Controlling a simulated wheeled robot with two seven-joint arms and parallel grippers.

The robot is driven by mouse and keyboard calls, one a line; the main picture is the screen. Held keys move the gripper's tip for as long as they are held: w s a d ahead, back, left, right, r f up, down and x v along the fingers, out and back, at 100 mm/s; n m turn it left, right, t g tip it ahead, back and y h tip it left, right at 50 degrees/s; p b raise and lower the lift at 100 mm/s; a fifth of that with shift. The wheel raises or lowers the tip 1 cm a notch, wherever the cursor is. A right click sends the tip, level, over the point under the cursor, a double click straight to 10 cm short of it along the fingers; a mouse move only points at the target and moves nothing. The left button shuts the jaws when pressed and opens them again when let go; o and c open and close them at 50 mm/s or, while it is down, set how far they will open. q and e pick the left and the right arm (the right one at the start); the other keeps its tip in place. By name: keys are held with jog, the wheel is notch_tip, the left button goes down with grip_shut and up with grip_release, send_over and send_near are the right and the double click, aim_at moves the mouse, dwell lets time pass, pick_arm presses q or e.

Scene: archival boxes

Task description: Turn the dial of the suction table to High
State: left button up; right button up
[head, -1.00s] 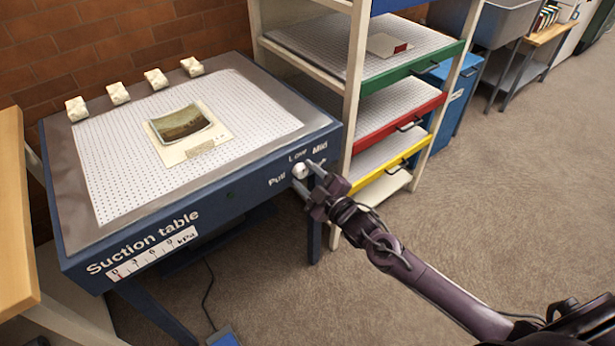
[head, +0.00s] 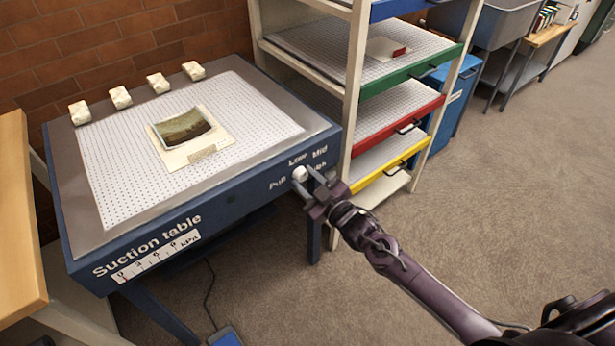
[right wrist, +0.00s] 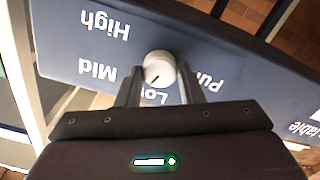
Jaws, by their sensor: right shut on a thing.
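The suction table (head: 75,240) is blue with a grey top and a white perforated surface. Its round white dial (head: 299,173) is on the front face near the right corner. The labels Pull, Low, Mid and High surround the dial; in the right wrist view the dial (right wrist: 159,66) has a dark mark on the side toward the partly covered word Low. My right gripper (head: 309,181) is shut on the dial, one finger on each side, as the right wrist view (right wrist: 162,84) also shows. My left gripper is out of view.
A mounted picture (head: 184,128) lies on the table, with several white blocks along its back edge. A shelf rack with coloured drawers (head: 400,125) stands close to the right of the dial. The floor (head: 480,200) to the right is clear.

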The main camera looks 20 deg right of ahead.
jog(key=m+p, duration=0.4)
jog(key=m, duration=0.5)
jog(key=shift+r, duration=0.15)
jog(key=shift+m+p, duration=0.3)
jog(key=shift+m, duration=0.2)
jog(key=m+p, duration=0.2)
jog(key=m, duration=0.2)
jog(key=shift+m, duration=0.3)
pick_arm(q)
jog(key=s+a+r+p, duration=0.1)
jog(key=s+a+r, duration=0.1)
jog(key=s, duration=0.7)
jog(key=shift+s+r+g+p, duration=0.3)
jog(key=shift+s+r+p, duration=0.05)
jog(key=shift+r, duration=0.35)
pick_arm(e)
jog(key=m, duration=0.4)
jog(key=shift+m, duration=0.4)
jog(key=shift+f, duration=0.2)
jog(key=o, duration=1)
jog(key=shift+s+d, duration=0.1)
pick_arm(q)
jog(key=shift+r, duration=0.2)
pick_arm(e)
jog(key=v, duration=0.7)
jog(key=shift+s, duration=0.3)
